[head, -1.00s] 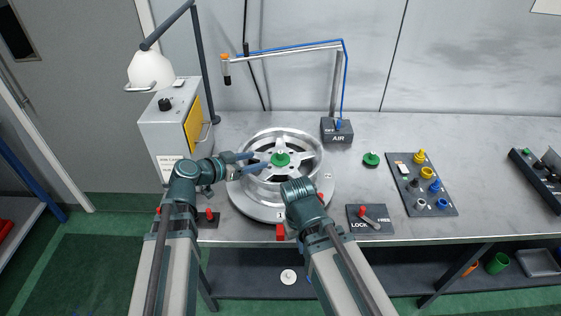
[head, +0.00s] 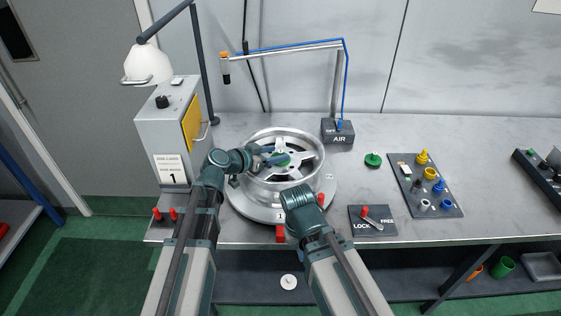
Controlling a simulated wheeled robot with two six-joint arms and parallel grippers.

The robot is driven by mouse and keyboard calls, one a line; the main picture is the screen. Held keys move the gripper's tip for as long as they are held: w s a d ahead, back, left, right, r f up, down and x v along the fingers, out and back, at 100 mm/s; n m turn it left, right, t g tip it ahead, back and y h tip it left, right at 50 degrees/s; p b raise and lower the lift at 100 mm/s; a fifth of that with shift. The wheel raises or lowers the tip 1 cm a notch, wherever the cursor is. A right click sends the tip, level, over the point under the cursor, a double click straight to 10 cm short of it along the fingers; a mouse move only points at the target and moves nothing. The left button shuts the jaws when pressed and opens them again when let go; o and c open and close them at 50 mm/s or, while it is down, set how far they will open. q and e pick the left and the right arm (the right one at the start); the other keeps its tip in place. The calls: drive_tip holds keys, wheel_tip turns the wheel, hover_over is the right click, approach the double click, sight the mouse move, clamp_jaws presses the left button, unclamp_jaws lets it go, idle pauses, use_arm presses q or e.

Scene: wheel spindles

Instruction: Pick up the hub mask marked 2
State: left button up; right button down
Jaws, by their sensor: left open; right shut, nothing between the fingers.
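A green round hub mask (head: 284,159) sits at the centre of the silver wheel (head: 318,165); its marking cannot be read. My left gripper (head: 274,156) is open at this mask, its fingers over the hub and partly covering it. I cannot tell whether they touch it. A second green knobbed piece (head: 373,160) lies on the bench right of the wheel, its marking also unreadable. My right gripper (head: 297,197) is low in front of the wheel's near rim, shut and empty, its fingertips mostly hidden by its own wrist.
A dark tray (head: 412,203) of yellow, blue and grey parts lies at the right. The LOCK/FREE lever plate (head: 372,228) is near the bench front. The AIR box (head: 338,137) and its arm stand behind the wheel. A grey control box (head: 160,130) stands left.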

use_arm(q)
drive_tip(key=shift+w+d, duration=0.1)
drive_tip(key=shift+c, duration=0.4)
clamp_jaws()
wheel_tip(320, 180, up, 10)
drive_tip(key=p, duration=1)
